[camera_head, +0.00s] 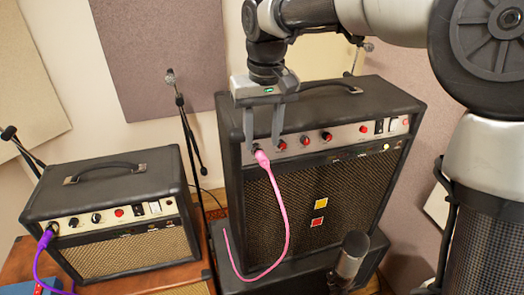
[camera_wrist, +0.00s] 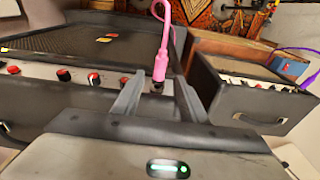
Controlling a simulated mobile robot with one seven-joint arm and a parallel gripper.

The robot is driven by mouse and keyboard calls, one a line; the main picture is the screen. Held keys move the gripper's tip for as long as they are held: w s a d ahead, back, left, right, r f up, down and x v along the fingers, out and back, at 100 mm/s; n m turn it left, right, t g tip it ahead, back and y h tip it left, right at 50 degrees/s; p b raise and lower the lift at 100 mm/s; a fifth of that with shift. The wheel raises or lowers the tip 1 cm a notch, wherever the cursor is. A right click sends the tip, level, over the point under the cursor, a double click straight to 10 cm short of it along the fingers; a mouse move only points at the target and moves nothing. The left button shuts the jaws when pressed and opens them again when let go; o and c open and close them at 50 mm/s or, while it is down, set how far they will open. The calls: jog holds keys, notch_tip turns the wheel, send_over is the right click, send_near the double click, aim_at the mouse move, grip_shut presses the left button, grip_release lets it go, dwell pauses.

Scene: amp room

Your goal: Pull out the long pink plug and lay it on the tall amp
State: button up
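The long pink plug (camera_head: 261,157) sits at the left end of the control panel of the tall amp (camera_head: 310,205), apparently in its jack. Its pink cable hangs in a loop over the grille. The plug also shows in the wrist view (camera_wrist: 160,66), with a dark part at its base. My gripper (camera_head: 263,143) points down at the panel's left end, its fingers on either side of the plug. In the wrist view, my gripper (camera_wrist: 158,86) is open, with gaps beside the plug. The tall amp's black top is partly hidden behind my wrist.
A handle (camera_head: 329,88) lies on the tall amp's top, which is otherwise clear where visible. A smaller amp (camera_head: 115,210) with a purple plug (camera_head: 46,238) stands left. A microphone (camera_head: 351,255) stands in front, and a microphone stand (camera_head: 188,130) rises between the amps.

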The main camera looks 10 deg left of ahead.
aim_at(262, 154)
jog(key=shift+w+a+f, duration=0.1)
jog(key=shift+w+f, duration=0.05)
jog(key=shift+f, duration=1.1)
jog(key=shift+w+f, duration=0.15)
jog(key=shift+f, duration=1.05)
grip_shut()
